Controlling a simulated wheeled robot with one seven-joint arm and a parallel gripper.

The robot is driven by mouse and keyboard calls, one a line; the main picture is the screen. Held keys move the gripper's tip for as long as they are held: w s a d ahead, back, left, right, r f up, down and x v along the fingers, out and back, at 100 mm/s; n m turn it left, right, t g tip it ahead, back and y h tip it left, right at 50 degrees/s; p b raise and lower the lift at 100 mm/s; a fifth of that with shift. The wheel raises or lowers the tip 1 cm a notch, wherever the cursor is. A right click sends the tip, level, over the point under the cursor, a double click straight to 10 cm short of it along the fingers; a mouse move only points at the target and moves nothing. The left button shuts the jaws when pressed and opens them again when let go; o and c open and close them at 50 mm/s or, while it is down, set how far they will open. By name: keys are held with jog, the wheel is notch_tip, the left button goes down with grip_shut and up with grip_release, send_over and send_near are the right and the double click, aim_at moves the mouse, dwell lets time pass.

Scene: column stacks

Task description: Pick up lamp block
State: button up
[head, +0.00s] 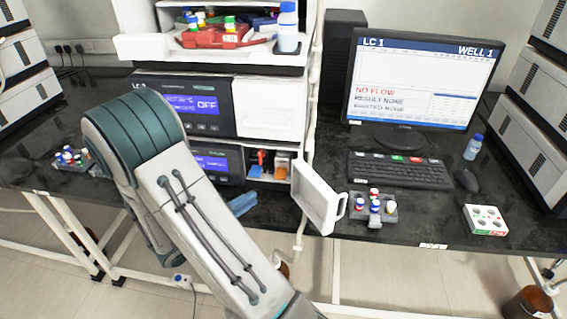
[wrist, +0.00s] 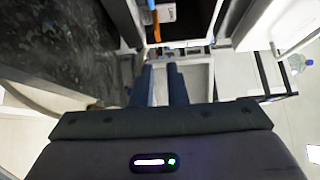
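The lower unit of the instrument stack has an open bay (head: 268,165). Inside stand an orange-red upright part (head: 261,157) and a small pale block with orange-brown (head: 282,163), which looks like the lamp block; I cannot be certain. In the wrist view an orange strip (wrist: 154,24) and a white block (wrist: 166,12) show at the top. My gripper (wrist: 161,74) has two dark blue fingers, apart, with nothing visible between them. They point toward the bay and are short of it. In the head view blue fingertips (head: 242,203) show below the bay, the rest hidden behind my arm.
A white door (head: 318,195) with a handle stands swung open right of the bay. Beside it a grey rack (head: 373,208) holds several capped vials. A monitor (head: 412,80), keyboard (head: 400,168) and white tray (head: 486,220) are on the dark bench.

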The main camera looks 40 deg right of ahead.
aim_at(280, 179)
jog(key=shift+w+d+f+n, duration=0.15)
jog(key=shift+d+n, duration=0.1)
jog(key=shift+n, duration=0.05)
jog(key=shift+t, duration=0.3)
jog(key=d, duration=0.9)
jog(key=w+d+b, duration=0.1)
jog(key=d, duration=0.3)
jog(key=shift+d, duration=0.15)
grip_shut()
